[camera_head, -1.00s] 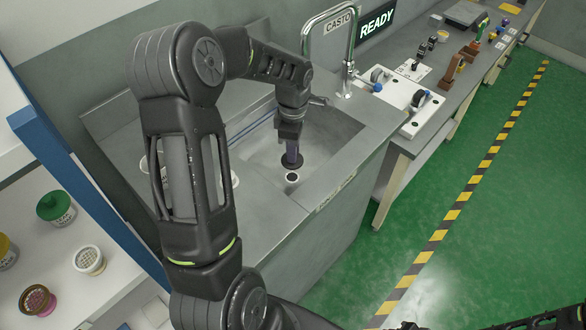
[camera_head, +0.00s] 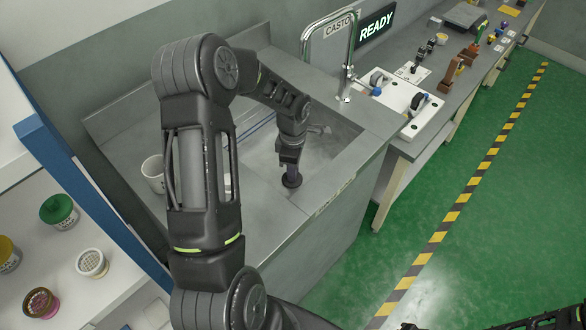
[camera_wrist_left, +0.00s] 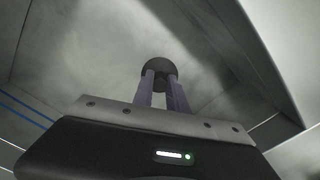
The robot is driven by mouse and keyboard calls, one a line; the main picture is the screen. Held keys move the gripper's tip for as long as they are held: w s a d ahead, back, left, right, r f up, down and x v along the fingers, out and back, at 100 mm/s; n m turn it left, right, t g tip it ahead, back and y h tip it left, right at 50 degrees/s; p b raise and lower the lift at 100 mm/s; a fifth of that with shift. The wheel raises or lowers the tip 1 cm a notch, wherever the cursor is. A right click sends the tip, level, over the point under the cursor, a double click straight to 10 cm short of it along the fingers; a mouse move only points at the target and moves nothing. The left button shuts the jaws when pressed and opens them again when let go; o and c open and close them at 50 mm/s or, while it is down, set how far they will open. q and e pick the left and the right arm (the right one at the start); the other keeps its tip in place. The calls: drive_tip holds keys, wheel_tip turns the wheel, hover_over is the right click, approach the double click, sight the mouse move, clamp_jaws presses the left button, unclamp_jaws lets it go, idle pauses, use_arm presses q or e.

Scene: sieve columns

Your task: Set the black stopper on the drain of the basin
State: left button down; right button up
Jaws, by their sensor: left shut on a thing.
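The black stopper (camera_head: 292,181) is low in the grey basin (camera_head: 331,150), where the drain showed earlier. The drain itself is hidden now. My left gripper (camera_head: 291,172) points down and is shut on the stopper. In the left wrist view, the round black stopper (camera_wrist_left: 158,72) sits between the tips of the purple fingers (camera_wrist_left: 160,85). I cannot tell whether the stopper touches the drain or hangs just above it. My right gripper does not show clearly; only dark parts of mine appear at the lower right edge.
A chrome faucet (camera_head: 349,60) rises behind the basin. A white mug (camera_head: 154,172) stands left of it, partly behind my arm. A white board with casters (camera_head: 400,100) lies on the bench to the right. Sieve jars (camera_head: 92,263) stand on the left shelf.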

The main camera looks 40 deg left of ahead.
use_arm(q)
drive_tip(key=shift+f+b, duration=0.25)
drive_tip(key=shift+b, duration=0.05)
drive_tip(key=c, duration=1.3)
unclamp_jaws()
drive_tip(key=shift+r, duration=0.15)
drive_tip(key=shift+r, duration=0.1)
drive_tip(key=shift+r+p, duration=0.15)
drive_tip(key=shift+p, duration=0.2)
wheel_tip(320, 180, up, 12)
drive_tip(key=shift+f+b, duration=0.1)
drive_tip(key=shift+b, duration=0.9)
